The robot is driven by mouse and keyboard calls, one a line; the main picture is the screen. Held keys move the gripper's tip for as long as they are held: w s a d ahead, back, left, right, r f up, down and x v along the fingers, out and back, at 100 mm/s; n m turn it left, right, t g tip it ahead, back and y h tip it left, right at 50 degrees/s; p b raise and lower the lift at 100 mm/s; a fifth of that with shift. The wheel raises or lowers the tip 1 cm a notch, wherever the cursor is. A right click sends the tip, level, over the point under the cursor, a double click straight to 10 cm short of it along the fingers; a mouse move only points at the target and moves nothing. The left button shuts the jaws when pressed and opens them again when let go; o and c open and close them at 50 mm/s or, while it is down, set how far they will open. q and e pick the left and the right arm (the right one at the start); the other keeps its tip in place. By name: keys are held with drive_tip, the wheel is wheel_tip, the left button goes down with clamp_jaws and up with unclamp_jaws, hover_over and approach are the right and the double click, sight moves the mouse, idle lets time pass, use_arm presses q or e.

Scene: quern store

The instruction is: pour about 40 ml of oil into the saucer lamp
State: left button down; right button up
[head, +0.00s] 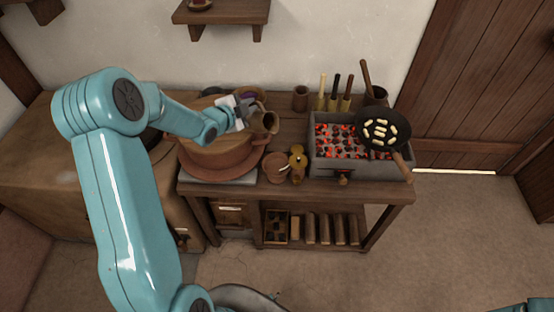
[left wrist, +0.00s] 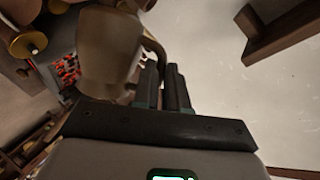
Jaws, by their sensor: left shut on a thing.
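My left gripper (head: 246,112) is shut on the handle of a brown jug (head: 260,125), held above the right part of the round clay-coloured stand on the bench. The jug's dark mouth faces right and it looks somewhat tilted. In the left wrist view the jug (left wrist: 108,48) is large, its handle between my gripper's dark fingers (left wrist: 165,85). The saucer lamp, seemingly the small terracotta dish (head: 273,169) with a pale wick, stands on the bench below and right of the jug, apart from it. Any oil inside is hidden. My right gripper is out of view.
A brass object (head: 298,163) stands just right of the dish. A brazier of glowing coals (head: 318,160) is farther right, with a perforated pan (head: 384,128) over it. Several utensils and a cup (head: 300,98) stand behind. A wall shelf (head: 222,15) hangs above.

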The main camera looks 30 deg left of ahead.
sight(256, 122)
use_arm(q)
drive_tip(key=shift+s+d, duration=0.1)
drive_tip(key=shift+d+m+b, duration=0.2)
drive_tip(key=shift+m+b, duration=0.1)
drive_tip(key=shift+b, duration=0.25)
drive_tip(key=shift+d, duration=0.1)
drive_tip(key=shift+s+d+y+b, duration=0.1)
drive_tip(key=shift+d+y+b, duration=0.05)
drive_tip(key=shift+y+b, duration=0.25)
drive_tip(key=shift+d+f+m, duration=0.2)
drive_tip(key=shift+d+m, duration=0.05)
drive_tip(key=shift+m, duration=0.25)
drive_tip(key=shift+d, duration=0.15)
drive_tip(key=shift+d+m+t+y+b, duration=0.2)
drive_tip(key=shift+m+t+y+b, duration=0.1)
drive_tip(key=shift+y+b, duration=0.1)
drive_tip(key=shift+s+d+r+m+b, duration=0.2)
drive_tip(key=shift+d+m+b, duration=0.25)
drive_tip(key=shift+b, duration=0.65)
